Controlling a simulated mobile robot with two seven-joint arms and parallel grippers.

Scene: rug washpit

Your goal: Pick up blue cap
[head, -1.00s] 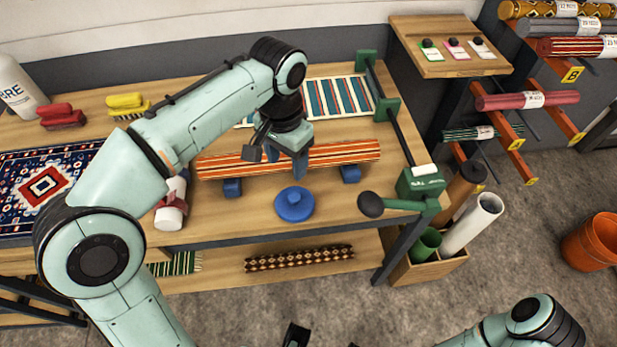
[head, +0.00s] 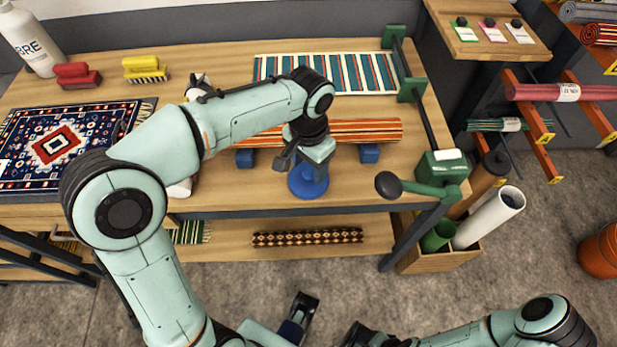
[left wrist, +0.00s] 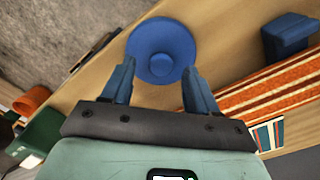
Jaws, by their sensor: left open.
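The blue cap (head: 308,183) is a round disc with a raised knob, lying on the wooden table near its front edge. My left gripper (head: 305,166) is above it and partly hides it in the head view. In the left wrist view the cap (left wrist: 161,48) shows whole, just beyond the open, empty fingers of the left gripper (left wrist: 158,72). The cap lies between the lines of the two fingers; contact does not show. My right arm (head: 480,335) is low at the bottom right; its jaws cannot be made out clearly.
A striped rolled rug (head: 365,131) lies behind the cap on blue blocks (head: 369,153). A green crank clamp (head: 440,170) stands to the right. A patterned rug (head: 60,150) and brushes (head: 146,69) lie on the left. Bare table (head: 350,188) surrounds the cap's front and right.

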